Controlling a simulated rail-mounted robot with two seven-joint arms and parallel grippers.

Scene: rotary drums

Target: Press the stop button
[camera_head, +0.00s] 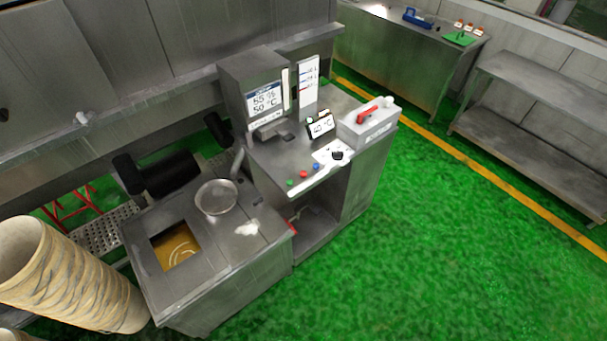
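A row of small coloured buttons sits on the front of the steel control counter (276,160). A red button (303,174) is in the middle, with a green button (290,184) to its left and a blue button (316,166) to its right. Any labels on them are too small to read, so I take the red one as the stop button by colour only. Whether any button is pressed in cannot be told. Neither of my grippers is in view, and nothing covers the buttons.
A display box (265,97) stands behind the buttons. A white plate with a black knob (337,155) and a white canister (371,125) are to the right. A steel bowl (216,197) and stacked beige tubs (72,275) are left. Green floor (430,240) is clear at right.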

